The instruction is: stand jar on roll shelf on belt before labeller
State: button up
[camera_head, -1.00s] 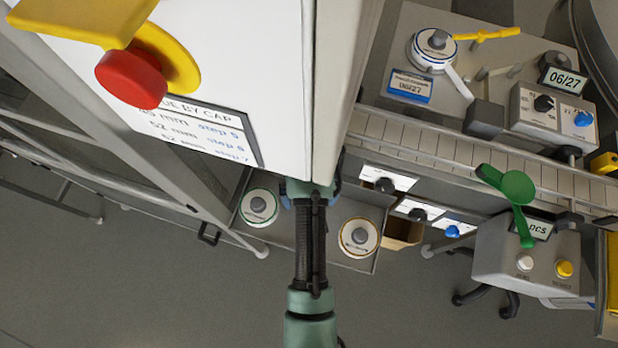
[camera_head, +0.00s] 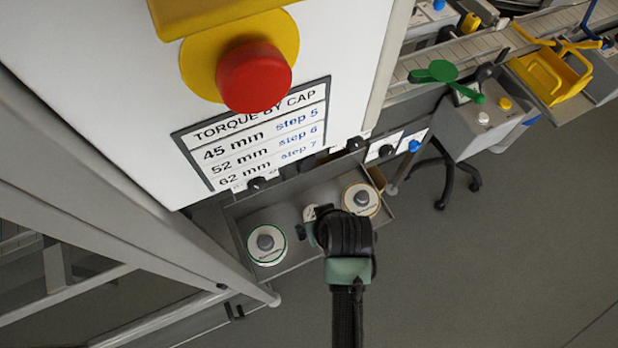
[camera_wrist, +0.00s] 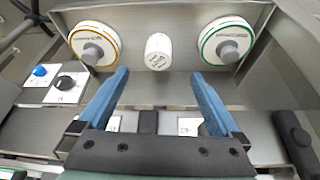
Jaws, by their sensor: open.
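A small white jar (camera_wrist: 158,51) with printed text is on the grey roll shelf (camera_wrist: 171,19), between two label rolls. In the head view the jar (camera_head: 309,213) is mostly hidden by my gripper (camera_head: 316,228). In the wrist view my gripper (camera_wrist: 160,76) is open and empty. Its two blue fingers point toward the shelf, and the jar lies beyond the fingertips, roughly centred between them. The conveyor belt (camera_head: 402,84) runs across the upper right of the head view. I cannot make out the labeller there.
An orange-edged roll (camera_wrist: 95,44) and a green-edged roll (camera_wrist: 227,42) flank the jar closely. A white cabinet panel (camera_head: 330,40) with a red stop button (camera_head: 254,77) stands above the shelf.

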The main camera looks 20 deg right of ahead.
aim_at(314, 216)
jog(key=x, duration=0.6)
jog(key=shift+w+d+f+b, duration=0.15)
jog(key=shift+f+b, duration=0.1)
jog(key=shift+b, duration=0.05)
jog(key=shift+x, duration=2.55)
jog(key=shift+w+r, duration=0.1)
jog(key=shift+w, duration=0.1)
jog(key=c, duration=1.5)
grip_shut()
jog(key=shift+r, duration=0.15)
